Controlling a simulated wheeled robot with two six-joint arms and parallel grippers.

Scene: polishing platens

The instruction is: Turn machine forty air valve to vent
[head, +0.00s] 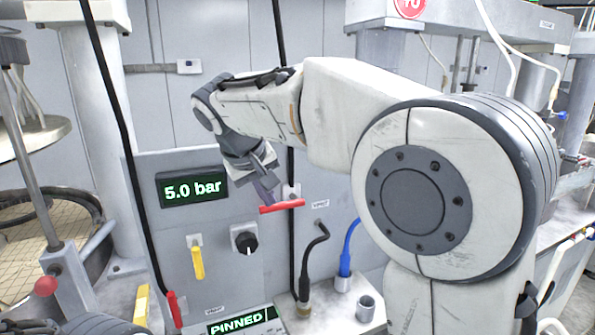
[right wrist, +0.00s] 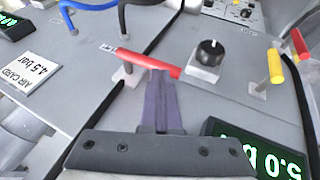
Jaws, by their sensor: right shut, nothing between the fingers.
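My right gripper (head: 264,196) reaches down to the handle's left part. In the right wrist view, its purple fingers (right wrist: 160,82) are together, with their tips at the side of the red handle (right wrist: 150,62) and nothing between them. They look to be touching it or very close. My left gripper is not in view.
A black knob (head: 245,241) and a yellow lever (head: 197,262) are left of the red handle. Another red lever (head: 173,308) is lower left. Black and blue hoses (head: 348,255) rise at the right. The display (head: 192,189) reads 5.0 bar; a card (right wrist: 30,82) reads 4.5 bar.

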